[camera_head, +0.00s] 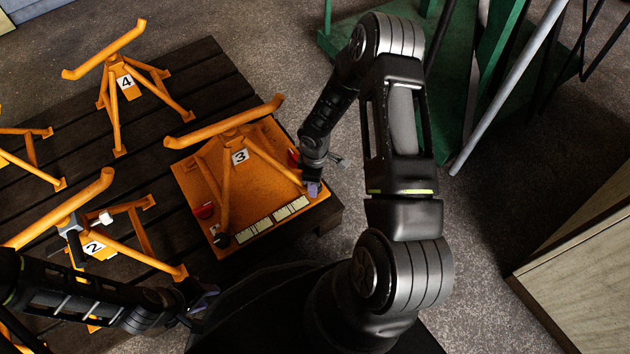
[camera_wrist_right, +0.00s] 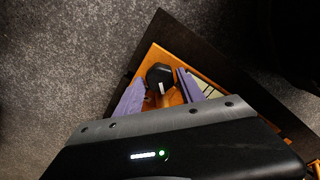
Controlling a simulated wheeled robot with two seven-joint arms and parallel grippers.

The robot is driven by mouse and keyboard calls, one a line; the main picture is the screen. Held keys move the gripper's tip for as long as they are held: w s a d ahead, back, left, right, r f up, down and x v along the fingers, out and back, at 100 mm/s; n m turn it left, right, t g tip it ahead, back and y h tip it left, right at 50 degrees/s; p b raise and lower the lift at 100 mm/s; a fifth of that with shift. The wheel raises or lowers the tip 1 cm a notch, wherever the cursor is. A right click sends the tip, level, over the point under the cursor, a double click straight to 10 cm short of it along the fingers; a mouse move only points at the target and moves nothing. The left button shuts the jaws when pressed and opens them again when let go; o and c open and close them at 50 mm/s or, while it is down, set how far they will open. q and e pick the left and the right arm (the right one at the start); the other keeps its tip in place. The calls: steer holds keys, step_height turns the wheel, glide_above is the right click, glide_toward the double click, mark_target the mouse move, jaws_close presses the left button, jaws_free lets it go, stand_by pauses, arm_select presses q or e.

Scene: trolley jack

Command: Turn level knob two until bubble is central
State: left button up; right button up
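A black level knob (camera_wrist_right: 160,77) with a white mark shows in the right wrist view, at the corner of the orange plate (camera_head: 190,182). My right gripper (camera_head: 313,187) is over that plate's right corner in the head view. Its purple fingers are apart, one on each side of the knob, with gaps visible. Another black knob (camera_head: 221,240) is at the plate's front left corner. A pale level strip (camera_head: 273,222) lies along the front edge; its bubble is too small to make out. My left gripper (camera_head: 203,300) is at the lower left, away from the plate; its fingers are unclear.
An orange stand marked 3 (camera_head: 232,150) rises from the plate, with red parts near its edges. Stands 4 (camera_head: 125,85) and 2 (camera_head: 95,245) share the dark slatted pallet (camera_head: 205,75). Green framework (camera_head: 490,60) is behind, a wooden cabinet (camera_head: 585,270) at right.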

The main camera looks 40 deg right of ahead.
steer(key=shift+o, duration=1.3)
step_height(320, 180, up, 8)
steer(key=p, duration=0.3)
steer(key=shift+f, duration=0.1)
